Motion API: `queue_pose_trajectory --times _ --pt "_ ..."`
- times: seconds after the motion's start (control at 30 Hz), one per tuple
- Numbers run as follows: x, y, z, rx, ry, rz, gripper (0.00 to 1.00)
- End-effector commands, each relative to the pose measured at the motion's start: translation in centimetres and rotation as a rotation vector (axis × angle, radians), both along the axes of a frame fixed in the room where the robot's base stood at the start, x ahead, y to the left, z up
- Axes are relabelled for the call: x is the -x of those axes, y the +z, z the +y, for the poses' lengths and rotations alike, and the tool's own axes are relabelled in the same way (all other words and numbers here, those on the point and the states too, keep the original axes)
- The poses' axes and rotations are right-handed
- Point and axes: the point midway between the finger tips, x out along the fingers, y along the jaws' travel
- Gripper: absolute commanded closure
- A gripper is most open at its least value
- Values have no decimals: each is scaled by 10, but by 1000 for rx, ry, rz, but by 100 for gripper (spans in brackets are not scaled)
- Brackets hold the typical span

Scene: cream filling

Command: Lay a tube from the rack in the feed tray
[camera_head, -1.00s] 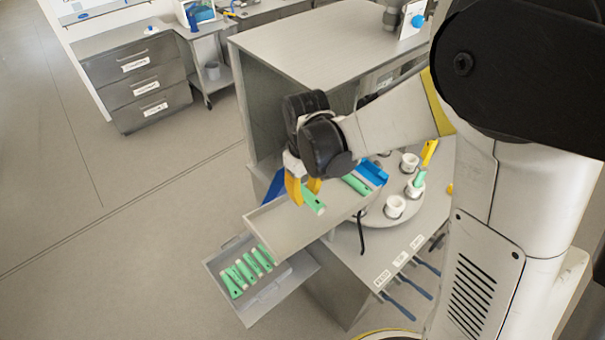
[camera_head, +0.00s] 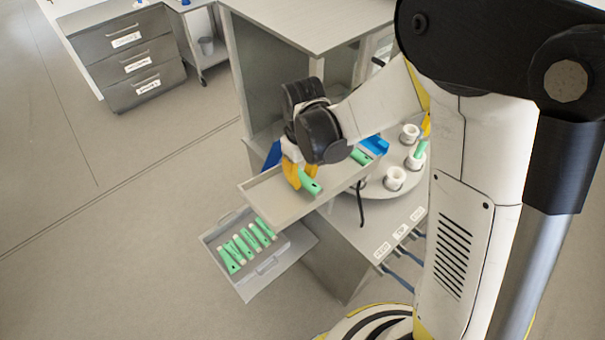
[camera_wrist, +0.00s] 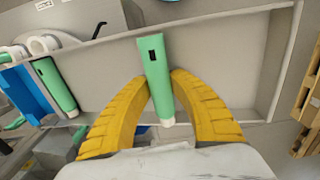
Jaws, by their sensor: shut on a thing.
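My gripper (camera_head: 300,177), with yellow fingers, is shut on a green tube (camera_head: 311,184) with a white cap. In the wrist view the tube (camera_wrist: 157,75) lies between the two fingers (camera_wrist: 160,98), its white end toward my wrist. The tube is over the long grey rimmed tray (camera_head: 257,188), very low; I cannot tell whether it touches the tray floor. In the wrist view the tray (camera_wrist: 235,60) runs behind the tube. Another green tube (camera_head: 361,156) lies by a blue block (camera_head: 375,145) at the tray's right end; it also shows in the wrist view (camera_wrist: 53,85).
A lower grey box (camera_head: 275,268) holds several green tubes with white caps. A round table (camera_head: 376,187) with white cups (camera_head: 395,179) stands to the right, one cup holding a green tube. A grey cabinet (camera_head: 300,25) rises behind my gripper. The floor at left is clear.

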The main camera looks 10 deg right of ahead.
Motion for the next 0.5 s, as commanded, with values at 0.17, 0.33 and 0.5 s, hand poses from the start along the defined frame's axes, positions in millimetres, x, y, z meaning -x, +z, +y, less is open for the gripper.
queue_pose_trajectory --times 0.17,0.33,0.5 --pt "0 -9 0 0 0 0 87" --pt "0 -9 0 0 0 0 87" --pt "0 -9 0 0 0 0 87"
